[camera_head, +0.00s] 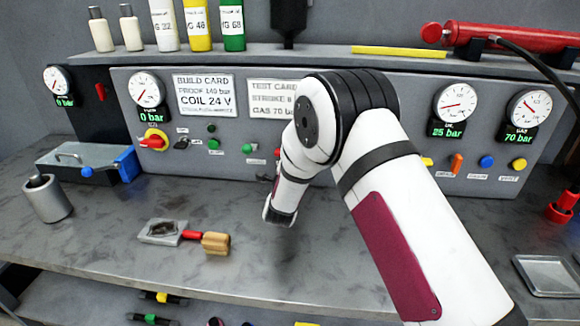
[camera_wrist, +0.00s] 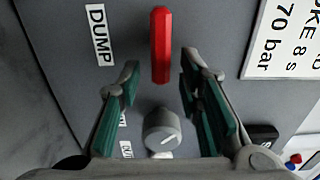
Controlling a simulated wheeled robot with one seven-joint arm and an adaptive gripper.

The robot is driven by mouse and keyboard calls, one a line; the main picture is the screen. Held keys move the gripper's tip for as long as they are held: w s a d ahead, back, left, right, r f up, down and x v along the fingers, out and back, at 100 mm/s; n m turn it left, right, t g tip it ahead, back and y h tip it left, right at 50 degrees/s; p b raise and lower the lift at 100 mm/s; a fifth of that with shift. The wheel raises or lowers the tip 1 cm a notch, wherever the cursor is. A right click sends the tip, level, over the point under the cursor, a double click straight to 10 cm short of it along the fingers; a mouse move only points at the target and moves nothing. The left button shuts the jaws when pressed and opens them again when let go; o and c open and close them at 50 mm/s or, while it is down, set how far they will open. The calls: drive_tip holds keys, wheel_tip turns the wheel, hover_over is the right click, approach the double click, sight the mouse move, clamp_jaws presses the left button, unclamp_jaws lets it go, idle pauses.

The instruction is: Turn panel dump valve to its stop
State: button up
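The dump valve handle is a slim red bar (camera_wrist: 160,46) on the grey panel (camera_wrist: 225,25), beside a label reading DUMP (camera_wrist: 99,34). In the wrist view it stands lengthwise up the picture, just beyond and between my fingertips. My gripper (camera_wrist: 160,70) is open, with one teal-padded finger on each side and a visible gap to the bar. I see no contact with it. A round grey knob (camera_wrist: 162,130) with a white mark sits lower between the fingers. In the head view my arm hides the gripper's fingers and most of the panel there.
White test card (camera_wrist: 285,40) is right of the handle in the wrist view. Gauges, a red-yellow switch (camera_head: 154,140) and coloured buttons line the panel.

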drive_tip(key=s, duration=1.1)
drive_tip(key=shift+a, duration=0.25)
drive_tip(key=shift+w+r, duration=0.1)
